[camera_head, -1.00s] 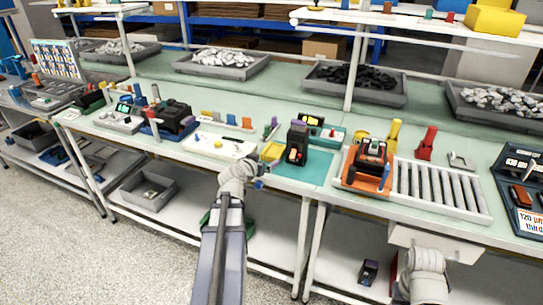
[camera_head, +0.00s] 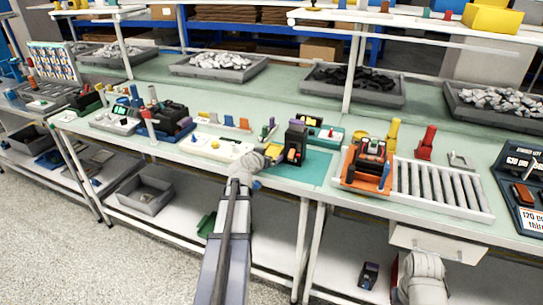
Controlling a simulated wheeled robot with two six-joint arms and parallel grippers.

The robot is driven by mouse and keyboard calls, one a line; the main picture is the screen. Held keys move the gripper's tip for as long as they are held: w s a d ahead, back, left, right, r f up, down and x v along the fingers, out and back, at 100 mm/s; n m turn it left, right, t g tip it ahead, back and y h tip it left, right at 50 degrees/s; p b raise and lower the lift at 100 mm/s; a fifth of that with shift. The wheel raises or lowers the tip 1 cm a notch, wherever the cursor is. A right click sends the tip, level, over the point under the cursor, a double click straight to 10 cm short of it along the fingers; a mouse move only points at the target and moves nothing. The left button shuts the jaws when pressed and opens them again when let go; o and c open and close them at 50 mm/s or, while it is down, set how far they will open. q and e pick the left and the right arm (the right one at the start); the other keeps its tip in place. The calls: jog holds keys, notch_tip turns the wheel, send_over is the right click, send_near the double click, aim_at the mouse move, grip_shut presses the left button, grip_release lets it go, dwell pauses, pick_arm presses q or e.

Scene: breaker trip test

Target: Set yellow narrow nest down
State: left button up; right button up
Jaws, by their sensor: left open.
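A small yellow block (camera_head: 273,151), which looks like the yellow narrow nest, is at the left edge of the teal mat (camera_head: 318,169), beside the black breaker (camera_head: 295,144). My left gripper (camera_head: 266,157) is open right at its near side and partly covers it. I cannot tell whether the fingers touch it. A white fixture board (camera_head: 217,148) lies just left of the gripper. Of my right arm only a pale link shows at the bottom right; its gripper does not show.
An orange fixture (camera_head: 366,178) with a black device stands right of the mat, beside a roller track (camera_head: 437,188). Colored pegs stand behind the white board. Grey bins of parts (camera_head: 217,66) line the back. The green bench top behind the mat is mostly clear.

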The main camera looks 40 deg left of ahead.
pick_arm(q)
jog(key=shift+c, duration=0.4)
jog(key=c, duration=1.5)
jog(key=shift+r, duration=0.2)
notch_tip(320, 180, up, 18)
jog(key=p, duration=1.8)
jog(key=shift+f, duration=0.15)
